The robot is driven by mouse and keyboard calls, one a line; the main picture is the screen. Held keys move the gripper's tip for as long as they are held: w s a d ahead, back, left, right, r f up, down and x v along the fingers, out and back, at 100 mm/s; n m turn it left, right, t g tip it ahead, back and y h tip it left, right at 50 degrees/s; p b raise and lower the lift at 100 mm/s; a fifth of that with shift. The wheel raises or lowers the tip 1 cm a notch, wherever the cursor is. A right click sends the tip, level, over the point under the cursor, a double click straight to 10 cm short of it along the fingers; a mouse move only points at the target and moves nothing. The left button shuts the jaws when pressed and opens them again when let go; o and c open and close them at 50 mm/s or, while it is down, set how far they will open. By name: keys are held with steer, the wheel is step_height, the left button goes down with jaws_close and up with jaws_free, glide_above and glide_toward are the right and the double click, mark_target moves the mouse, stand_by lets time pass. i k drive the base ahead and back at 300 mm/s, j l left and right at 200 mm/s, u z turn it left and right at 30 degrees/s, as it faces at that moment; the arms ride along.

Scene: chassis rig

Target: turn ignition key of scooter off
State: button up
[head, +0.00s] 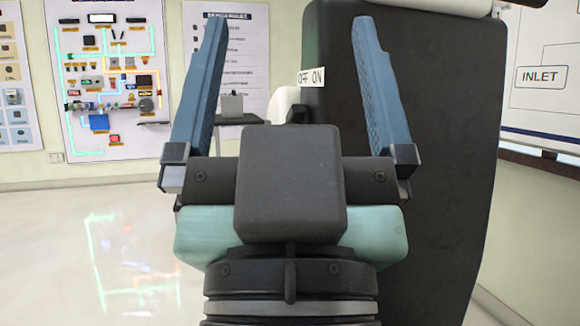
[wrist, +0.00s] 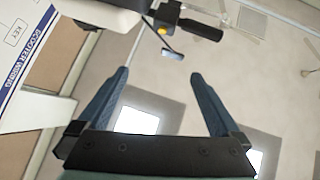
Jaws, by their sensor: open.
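My gripper (head: 290,22) fills the middle of the head view, its two blue fingers spread wide with nothing between them. It is also open and empty in the wrist view (wrist: 160,74). Behind it stands a tall dark panel (head: 440,150), which seems part of the scooter. A white OFF/ON label (head: 312,77) sits on its left edge, between the fingers in the picture. A small dark part (head: 298,114) shows below the label, partly hidden by my gripper; I cannot tell whether it is the ignition key. The key's position cannot be read.
The wrist view shows a black handlebar grip (wrist: 200,30), a yellow button (wrist: 162,31) and a white board (wrist: 30,30) marked KEY. A wiring display (head: 110,75) hangs on the back wall. The floor (head: 80,250) at left is clear.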

mark_target(298, 114)
steer(key=i+j+z, duration=0.15)
steer(key=j+z, duration=0.2)
steer(key=j, duration=0.5)
steer(key=i+j+z, duration=0.1)
steer(key=j+z, duration=0.25)
steer(key=j, duration=0.5)
